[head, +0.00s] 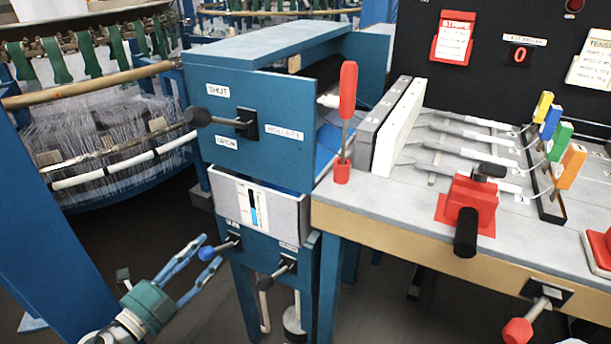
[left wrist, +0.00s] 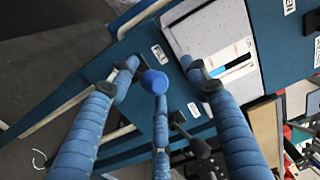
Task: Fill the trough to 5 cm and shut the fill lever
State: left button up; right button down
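The trough (head: 282,213) is a pale grey box on the front of the blue cabinet. Its gauge (head: 253,205) has a dark upper part and a blue lower part; the scale is too small to read. The trough also shows in the left wrist view (left wrist: 190,32). My left gripper (head: 209,255) is open around this knob. In the left wrist view the blue knob (left wrist: 154,82) sits between the separated fingers. My right gripper is out of view.
A black-knobbed lever (head: 268,283) is close to the right of the blue-knobbed one. A larger black-knobbed lever (head: 198,117) is above on the cabinet (head: 245,90). The workbench (head: 400,205) stands at the right, the loom (head: 100,130) at the left.

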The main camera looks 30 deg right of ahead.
pick_arm(q)
jog(key=shift+f, duration=0.25)
jog(key=p+v, duration=0.1)
jog(key=v, duration=0.7)
jog(key=shift+p, duration=0.4)
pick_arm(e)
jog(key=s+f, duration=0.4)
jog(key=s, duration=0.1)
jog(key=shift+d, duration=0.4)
pick_arm(q)
jog(key=shift+s+f, duration=0.1)
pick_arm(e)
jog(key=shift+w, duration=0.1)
